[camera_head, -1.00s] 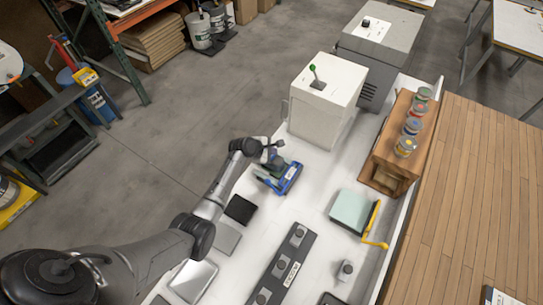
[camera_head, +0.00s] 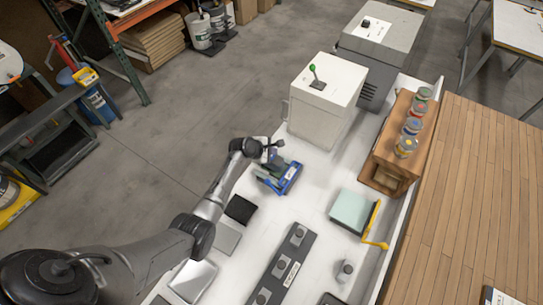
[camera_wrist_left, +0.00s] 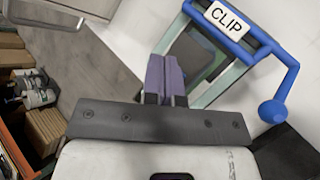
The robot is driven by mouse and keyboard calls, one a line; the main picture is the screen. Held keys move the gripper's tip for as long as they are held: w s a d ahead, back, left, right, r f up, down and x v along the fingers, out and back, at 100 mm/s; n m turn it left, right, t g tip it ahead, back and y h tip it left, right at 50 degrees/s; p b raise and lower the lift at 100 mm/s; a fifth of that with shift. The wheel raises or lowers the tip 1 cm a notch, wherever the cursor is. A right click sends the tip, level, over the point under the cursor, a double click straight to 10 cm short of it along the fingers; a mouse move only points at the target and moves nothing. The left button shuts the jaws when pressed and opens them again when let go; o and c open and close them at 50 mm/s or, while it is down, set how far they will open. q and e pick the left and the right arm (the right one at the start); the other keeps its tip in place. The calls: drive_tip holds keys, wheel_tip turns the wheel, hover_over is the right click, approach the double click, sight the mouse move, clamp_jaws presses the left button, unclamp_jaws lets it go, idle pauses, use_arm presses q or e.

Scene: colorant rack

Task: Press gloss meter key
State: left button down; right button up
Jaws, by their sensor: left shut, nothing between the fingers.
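I cannot tell which object is the gloss meter, and no key is clearly readable. My left gripper (camera_head: 274,163) is shut and empty, over a blue-framed clip device (camera_head: 291,178) on the white bench. In the left wrist view the shut fingers (camera_wrist_left: 166,80) are in front of the device's grey-green plate (camera_wrist_left: 222,84). Its blue frame (camera_wrist_left: 252,40) bears a "CLIP" label and an arm with a round blue knob. The fingers hide part of the plate, and I cannot tell whether they touch it. My right gripper is not in view.
A white box (camera_head: 323,110) with a green-tipped lever stands behind the clip device. Right are a wooden rack (camera_head: 383,155) with several jars and a pale green block (camera_head: 352,211) with a yellow handle. Dark pads and a knobbed strip (camera_head: 288,262) lie nearer.

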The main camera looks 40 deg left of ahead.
use_arm(q)
drive_tip(key=shift+f, duration=0.1)
idle(0.3)
drive_tip(key=shift+f, duration=0.3)
drive_tip(key=shift+f, duration=0.1)
idle(0.5)
drive_tip(key=shift+f, duration=0.25)
idle(0.4)
drive_tip(key=shift+r+p, duration=0.65)
drive_tip(key=shift+r, duration=0.05)
drive_tip(key=shift+r, duration=0.1)
